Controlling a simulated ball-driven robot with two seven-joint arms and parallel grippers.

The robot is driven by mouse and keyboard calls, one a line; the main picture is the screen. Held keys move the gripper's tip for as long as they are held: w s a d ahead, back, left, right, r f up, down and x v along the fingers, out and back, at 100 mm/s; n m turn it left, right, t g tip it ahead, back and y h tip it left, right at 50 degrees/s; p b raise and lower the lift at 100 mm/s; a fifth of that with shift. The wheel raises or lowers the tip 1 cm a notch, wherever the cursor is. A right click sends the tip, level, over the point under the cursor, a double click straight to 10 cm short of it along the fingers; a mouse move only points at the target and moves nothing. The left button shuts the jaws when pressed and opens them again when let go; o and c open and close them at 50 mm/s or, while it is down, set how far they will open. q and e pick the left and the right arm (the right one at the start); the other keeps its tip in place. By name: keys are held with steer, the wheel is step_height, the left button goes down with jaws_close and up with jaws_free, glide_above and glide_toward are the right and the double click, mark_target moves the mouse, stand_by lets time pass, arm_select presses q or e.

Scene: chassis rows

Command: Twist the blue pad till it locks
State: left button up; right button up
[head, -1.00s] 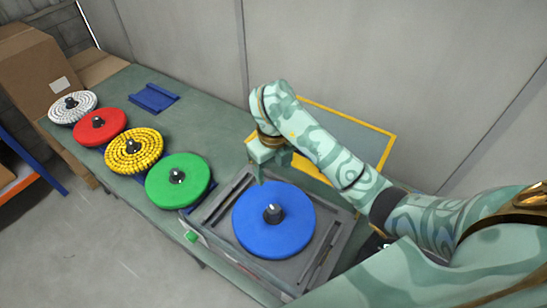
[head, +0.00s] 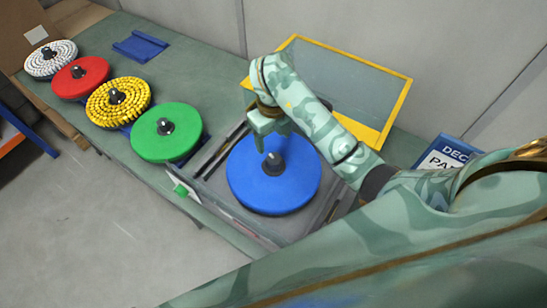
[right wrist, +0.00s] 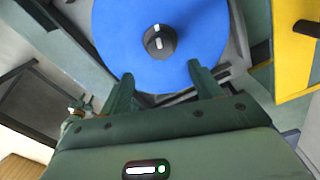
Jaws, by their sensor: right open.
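The blue pad (head: 262,192) is a round disc lying flat in a grey tray-like fixture (head: 215,178) on the bench. A dark knob (head: 273,163) with a pale mark stands at its centre. My right gripper (head: 268,138) is just behind and above the knob, over the pad's far part. In the right wrist view the open fingers (right wrist: 160,73) point toward the blue pad (right wrist: 195,25) and its knob (right wrist: 159,42). Nothing is between the fingers, and the knob lies beyond their tips. Whether the pad is locked cannot be told. My left gripper does not show.
Green (head: 150,145), yellow (head: 103,107), red (head: 70,82) and white (head: 42,62) pads stand in a row to the left. A blue bracket (head: 140,46) lies behind them. A yellow-framed panel (head: 385,100) stands behind the fixture. A blue-and-white sign (head: 446,152) is at right.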

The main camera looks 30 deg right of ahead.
mark_target(274, 158)
step_height(274, 158, down, 10)
steer(key=b, duration=0.3)
